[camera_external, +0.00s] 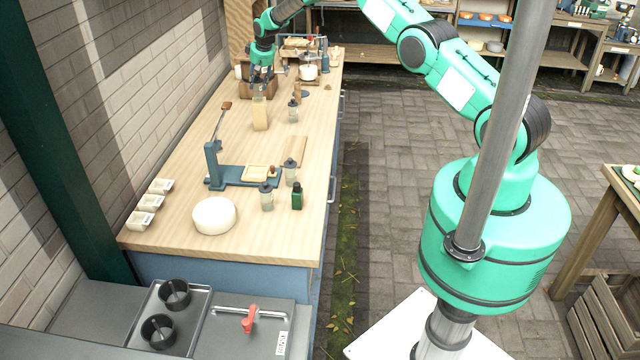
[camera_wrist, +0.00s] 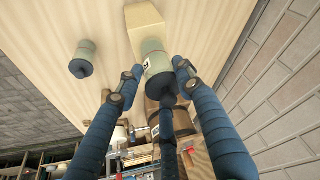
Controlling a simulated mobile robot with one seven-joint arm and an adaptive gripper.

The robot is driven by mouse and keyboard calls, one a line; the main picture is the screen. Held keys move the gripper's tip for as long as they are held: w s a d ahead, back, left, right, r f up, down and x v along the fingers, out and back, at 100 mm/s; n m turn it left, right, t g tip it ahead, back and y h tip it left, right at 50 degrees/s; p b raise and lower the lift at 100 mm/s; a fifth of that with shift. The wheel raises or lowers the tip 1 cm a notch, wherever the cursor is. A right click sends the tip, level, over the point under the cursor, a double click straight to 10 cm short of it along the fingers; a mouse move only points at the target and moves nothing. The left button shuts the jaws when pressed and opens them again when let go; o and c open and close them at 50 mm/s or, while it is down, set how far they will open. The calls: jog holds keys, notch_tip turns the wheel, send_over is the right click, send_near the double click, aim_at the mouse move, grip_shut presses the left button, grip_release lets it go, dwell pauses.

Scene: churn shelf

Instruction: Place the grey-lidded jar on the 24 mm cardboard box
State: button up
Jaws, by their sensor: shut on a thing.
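My gripper (camera_wrist: 155,75) is shut on a jar (camera_wrist: 157,62) with a grey-green body, a small label and a dark grey lid. The fingers are on either side of it. A pale tan block-like box (camera_wrist: 143,18) shows directly behind the jar in the wrist view; I take it as the cardboard box. In the external view this box (camera_external: 260,115) stands upright on the bench, and my gripper (camera_external: 260,90) is at its top. The held jar is mostly hidden there. I cannot tell whether jar and box touch.
A similar jar (camera_wrist: 83,60) stands close by on the bench, also in the external view (camera_external: 293,112). Wooden containers (camera_wrist: 182,122) stand close to my gripper. A blue lever stand (camera_external: 212,165), more jars (camera_external: 266,197) and a white round block (camera_external: 214,215) are nearer the camera.

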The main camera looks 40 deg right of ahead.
jog(key=shift+f, duration=0.2)
jog(key=shift+f, duration=0.15)
jog(key=o, duration=1.3)
jog(key=shift+c, duration=0.2)
jog(key=b+v, duration=0.1)
jog(key=v, duration=1.1)
